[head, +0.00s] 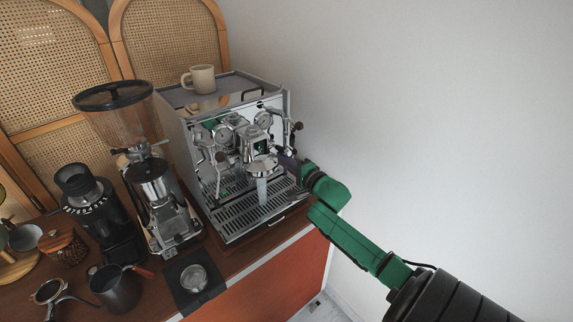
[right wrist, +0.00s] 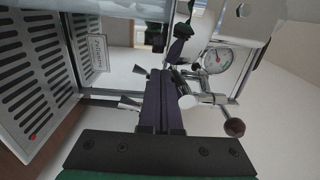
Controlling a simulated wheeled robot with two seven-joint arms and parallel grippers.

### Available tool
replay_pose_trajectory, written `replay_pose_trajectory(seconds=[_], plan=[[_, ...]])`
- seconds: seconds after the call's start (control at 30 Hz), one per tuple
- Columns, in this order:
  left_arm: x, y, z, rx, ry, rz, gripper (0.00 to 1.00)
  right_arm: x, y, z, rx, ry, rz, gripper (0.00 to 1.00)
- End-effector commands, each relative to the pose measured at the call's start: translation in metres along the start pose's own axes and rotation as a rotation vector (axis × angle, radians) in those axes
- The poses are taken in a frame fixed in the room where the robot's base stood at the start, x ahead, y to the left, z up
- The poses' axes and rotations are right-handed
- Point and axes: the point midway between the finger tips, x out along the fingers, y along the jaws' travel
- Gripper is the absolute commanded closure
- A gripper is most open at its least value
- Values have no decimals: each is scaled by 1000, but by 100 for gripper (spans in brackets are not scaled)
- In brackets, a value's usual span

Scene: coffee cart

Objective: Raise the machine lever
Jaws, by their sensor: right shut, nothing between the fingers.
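The chrome espresso machine (head: 237,195) stands on the cart, its front facing right and toward me. Its group head (head: 258,143) is at the middle of the front. My right gripper (head: 287,161) is at the right side of the group head, its dark fingers pointing in toward it. In the right wrist view the fingers (right wrist: 163,88) are together with nothing between them. A dark-tipped part (right wrist: 180,32) shows just beyond them and may be the lever; I cannot tell if they touch it. My left gripper is out of view.
A round dark knob (right wrist: 235,127) and a pressure gauge (right wrist: 216,60) are close to the right of the fingers. A mug (head: 203,79) stands on the machine. The grinder (head: 152,185) is to the left. A bare wall (head: 430,110) is to the right.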

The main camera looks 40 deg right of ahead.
Motion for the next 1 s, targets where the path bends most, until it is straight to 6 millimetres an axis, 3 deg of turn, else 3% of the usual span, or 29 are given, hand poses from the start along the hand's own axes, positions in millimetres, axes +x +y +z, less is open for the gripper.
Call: replay_pose_trajectory(seconds=[0.17,0.43,0.53,0.6,0.8,1.0], plan=[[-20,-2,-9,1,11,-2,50,0,-16,0,4,1,6,100],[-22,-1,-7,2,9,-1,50,-4,-11,1,7,1,12,100],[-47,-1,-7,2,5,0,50,-24,-15,5,11,2,17,100],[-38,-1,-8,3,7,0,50,-42,-3,8,9,1,15,100],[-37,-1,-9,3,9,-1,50,-89,2,15,7,1,16,100],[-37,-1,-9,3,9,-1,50,-98,1,17,6,2,11,100]])
